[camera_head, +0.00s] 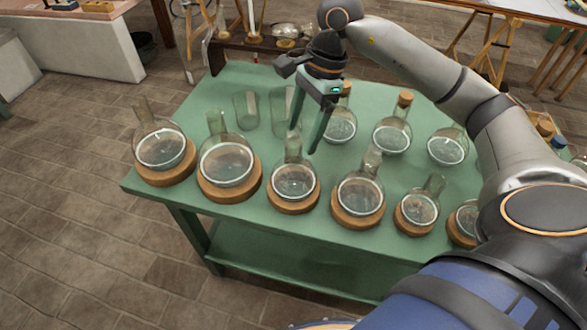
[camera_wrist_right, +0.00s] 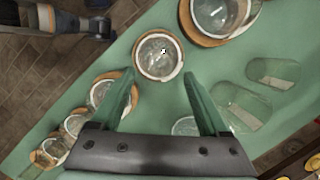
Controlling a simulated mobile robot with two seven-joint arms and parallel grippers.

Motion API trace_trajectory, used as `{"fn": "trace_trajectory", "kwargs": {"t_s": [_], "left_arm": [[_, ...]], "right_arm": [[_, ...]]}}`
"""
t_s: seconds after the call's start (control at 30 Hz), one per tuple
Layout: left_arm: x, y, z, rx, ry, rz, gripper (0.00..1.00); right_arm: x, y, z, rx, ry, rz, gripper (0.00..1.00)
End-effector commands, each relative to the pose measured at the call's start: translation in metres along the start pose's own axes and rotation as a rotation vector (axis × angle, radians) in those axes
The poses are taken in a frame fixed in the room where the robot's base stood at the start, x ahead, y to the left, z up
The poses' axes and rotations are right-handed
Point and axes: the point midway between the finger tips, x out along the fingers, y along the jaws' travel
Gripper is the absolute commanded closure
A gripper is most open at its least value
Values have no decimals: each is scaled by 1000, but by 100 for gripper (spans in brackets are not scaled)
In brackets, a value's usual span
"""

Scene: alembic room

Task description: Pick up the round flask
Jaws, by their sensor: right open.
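Several round glass flasks stand in cork rings along the front of a green table (camera_head: 270,222). The round flask nearest my right gripper (camera_head: 305,143) is the third from the left (camera_head: 294,181). In the right wrist view this flask (camera_wrist_right: 158,57) sits just beyond and between the fingertips of the right gripper (camera_wrist_right: 159,77). The right gripper is open and empty, pointing down above and behind the flask's neck, apart from the body. Whether a finger touches the neck cannot be told.
A larger flask (camera_head: 227,163) stands close on the left and another flask (camera_head: 359,194) on the right. Behind are clear glass beakers (camera_head: 246,110) and cork-stoppered flasks (camera_head: 392,135). A dark wooden rack (camera_head: 250,43) stands at the back edge.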

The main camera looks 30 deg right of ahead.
Motion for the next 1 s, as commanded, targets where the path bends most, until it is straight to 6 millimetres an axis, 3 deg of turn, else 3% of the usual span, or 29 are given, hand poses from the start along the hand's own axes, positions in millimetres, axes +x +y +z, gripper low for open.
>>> {"fn": "trace_trajectory", "kwargs": {"t_s": [0.3,0.63,1.0], "left_arm": [[-4,-2,-6,1,13,-5,50],[-3,-4,-4,1,8,-8,50],[-3,-4,-2,1,2,-9,50]], "right_arm": [[43,3,9,0,-1,5,22],[50,2,9,0,-1,2,23],[50,2,9,1,-1,1,65]]}}
